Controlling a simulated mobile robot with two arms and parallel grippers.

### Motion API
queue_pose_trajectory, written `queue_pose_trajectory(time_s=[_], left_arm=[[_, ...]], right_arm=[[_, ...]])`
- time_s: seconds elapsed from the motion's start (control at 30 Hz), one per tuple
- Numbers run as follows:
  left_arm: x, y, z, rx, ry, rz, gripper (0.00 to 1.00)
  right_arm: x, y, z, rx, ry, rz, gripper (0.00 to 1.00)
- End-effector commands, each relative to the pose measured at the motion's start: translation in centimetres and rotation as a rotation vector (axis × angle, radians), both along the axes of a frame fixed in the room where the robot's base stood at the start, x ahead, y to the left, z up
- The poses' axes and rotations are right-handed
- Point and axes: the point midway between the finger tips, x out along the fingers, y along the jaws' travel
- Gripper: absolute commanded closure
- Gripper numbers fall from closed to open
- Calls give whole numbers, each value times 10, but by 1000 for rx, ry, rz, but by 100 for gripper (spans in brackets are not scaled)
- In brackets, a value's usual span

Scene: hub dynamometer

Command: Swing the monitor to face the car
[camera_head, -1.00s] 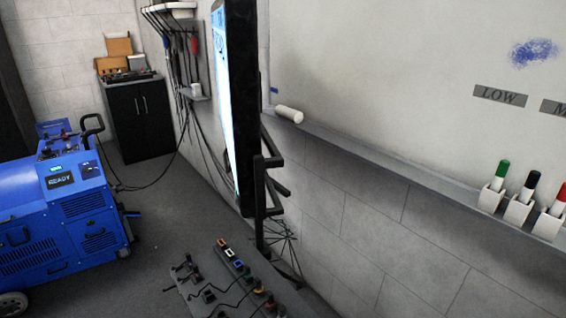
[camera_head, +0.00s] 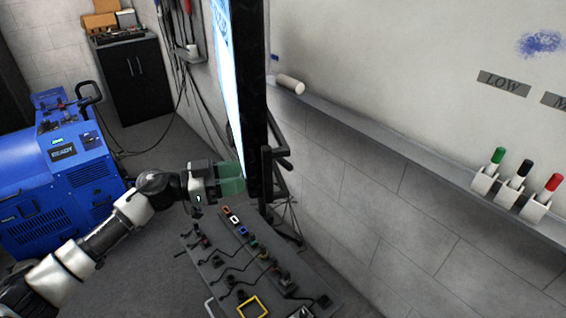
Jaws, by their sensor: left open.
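The monitor (camera_head: 253,108) is seen nearly edge-on in the upper middle, its lit screen (camera_head: 228,75) facing left and its dark back toward the wall. It hangs on a black bracket arm (camera_head: 270,170) by the wall. My left gripper (camera_head: 232,178) comes in from the left and is open. Its greenish fingertips are at the monitor's lower edge on the screen side; I cannot tell whether they touch it. No car shows in view. My right gripper is not in view.
A blue dynamometer unit (camera_head: 62,180) stands at left. A low grey bench (camera_head: 225,262) with cables and connectors lies below the monitor. A whiteboard ledge (camera_head: 400,148) with markers runs along the right wall. A black cabinet (camera_head: 135,80) stands behind.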

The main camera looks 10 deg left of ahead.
Motion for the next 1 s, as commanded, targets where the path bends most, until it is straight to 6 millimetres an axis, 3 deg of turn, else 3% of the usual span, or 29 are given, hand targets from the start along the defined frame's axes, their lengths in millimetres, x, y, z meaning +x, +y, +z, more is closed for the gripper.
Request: queue_pose_trajectory(time_s=[0.3, 0.5, 0.9, 1.0], left_arm=[[31, -53, 4, -7, -2, 1, 51], [44, -75, 2, -5, -2, 3, 51], [49, -83, 0, -3, -2, 4, 51], [49, -83, 0, -3, -2, 4, 63]], right_arm=[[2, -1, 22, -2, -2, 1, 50], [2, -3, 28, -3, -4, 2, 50], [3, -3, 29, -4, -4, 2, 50], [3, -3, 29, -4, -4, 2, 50]])
